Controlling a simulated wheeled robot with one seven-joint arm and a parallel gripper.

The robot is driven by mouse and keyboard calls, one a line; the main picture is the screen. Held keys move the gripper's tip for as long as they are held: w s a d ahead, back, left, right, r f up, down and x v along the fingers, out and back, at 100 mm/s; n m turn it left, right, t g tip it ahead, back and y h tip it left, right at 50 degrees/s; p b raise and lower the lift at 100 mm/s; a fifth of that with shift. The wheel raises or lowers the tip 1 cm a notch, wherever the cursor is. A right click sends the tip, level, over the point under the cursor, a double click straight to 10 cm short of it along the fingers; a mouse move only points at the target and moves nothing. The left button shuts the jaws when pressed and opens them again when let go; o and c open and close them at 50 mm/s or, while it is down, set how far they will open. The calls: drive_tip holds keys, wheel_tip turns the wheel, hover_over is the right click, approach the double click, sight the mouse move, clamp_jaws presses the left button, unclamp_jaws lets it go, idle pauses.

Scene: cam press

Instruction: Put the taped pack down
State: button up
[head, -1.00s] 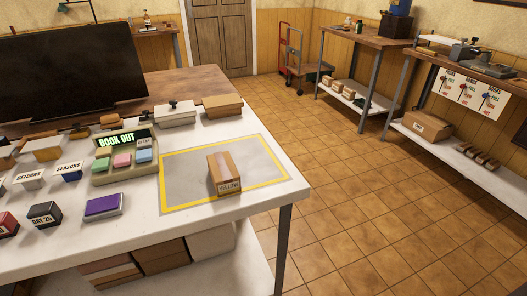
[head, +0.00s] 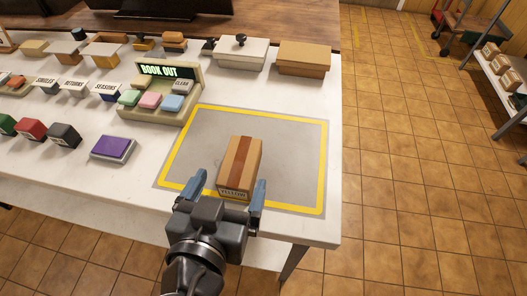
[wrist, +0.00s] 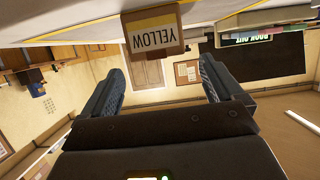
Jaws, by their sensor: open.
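The taped pack (head: 240,165) is a small brown cardboard box with a darker tape strip along its top and a label reading YELLOW on its near end. It rests on the grey mat with the yellow border (head: 295,160) on the white table. My gripper (head: 227,190) is open at the near end of the pack, one finger to each side. In the wrist view the pack (wrist: 154,32) shows upside down at the top, beyond the fingertips (wrist: 158,75). Nothing is between the fingers there.
Left of the mat stands the BOOK OUT stand (head: 160,95) with coloured blocks. A purple pad (head: 113,148) and several stamps lie further left. A white box (head: 240,52) and a brown box (head: 304,58) stand behind the mat. The mat's right side is clear.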

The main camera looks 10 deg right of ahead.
sight(240, 159)
drive_tip(key=x, duration=0.3)
drive_tip(key=shift+w+d+r+p, duration=0.1)
drive_tip(key=shift+w+d+p, duration=0.1)
drive_tip(key=shift+p, duration=0.15)
drive_tip(key=p+x, duration=0.1)
drive_tip(key=x, duration=0.3)
drive_tip(key=shift+a, duration=0.15)
drive_tip(key=c, duration=1.2)
drive_tip(key=shift+c, duration=0.6)
